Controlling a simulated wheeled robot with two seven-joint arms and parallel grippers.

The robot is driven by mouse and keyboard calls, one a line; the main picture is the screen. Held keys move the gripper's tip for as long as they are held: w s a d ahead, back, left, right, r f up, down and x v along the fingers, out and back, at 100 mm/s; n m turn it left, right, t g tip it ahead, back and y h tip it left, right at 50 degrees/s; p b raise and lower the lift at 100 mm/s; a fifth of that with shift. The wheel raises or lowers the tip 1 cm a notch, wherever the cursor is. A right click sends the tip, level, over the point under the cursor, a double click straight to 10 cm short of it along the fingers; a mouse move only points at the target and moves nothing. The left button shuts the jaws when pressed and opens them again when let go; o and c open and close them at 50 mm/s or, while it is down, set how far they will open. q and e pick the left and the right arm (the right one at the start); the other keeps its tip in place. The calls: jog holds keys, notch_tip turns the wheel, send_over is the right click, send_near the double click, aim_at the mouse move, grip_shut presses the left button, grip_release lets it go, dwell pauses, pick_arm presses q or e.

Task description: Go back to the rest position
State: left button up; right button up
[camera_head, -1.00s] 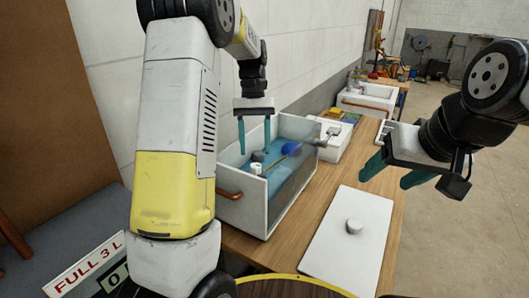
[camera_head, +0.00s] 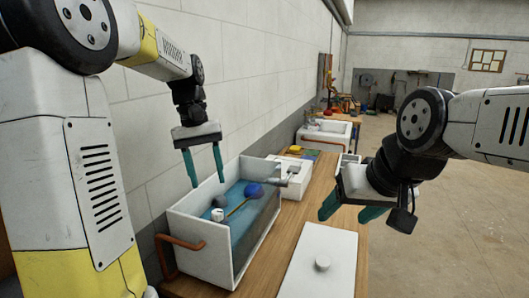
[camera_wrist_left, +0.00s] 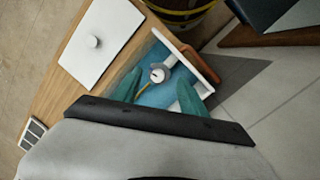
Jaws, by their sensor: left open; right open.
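My left gripper (camera_head: 204,165) is open and empty, with its two teal fingers pointing down. It hangs above and beyond the near left part of a white open bin (camera_head: 192,232); in the left wrist view its fingers (camera_wrist_left: 157,92) stand over the bin's blue inside. My right gripper (camera_head: 348,210) is open and empty at the right, its teal fingers pointing down and left, in front of the bench's right edge.
The bin holds blue liquid, a small white cylinder (camera_head: 217,214) and a blue ball (camera_head: 253,190). A white lid with a knob (camera_head: 318,278) lies on the wooden bench (camera_head: 272,262). White boxes (camera_head: 324,135) stand further back. Open floor (camera_head: 470,230) lies to the right.

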pick_arm(q)
jog(key=s+d+m+t, duration=0.1)
jog(key=s+t, duration=0.6)
jog(key=s, duration=0.8)
jog(key=shift+s+d+m+t, duration=0.15)
jog(key=shift+d+m+t, duration=0.15)
jog(key=shift+m, duration=0.5)
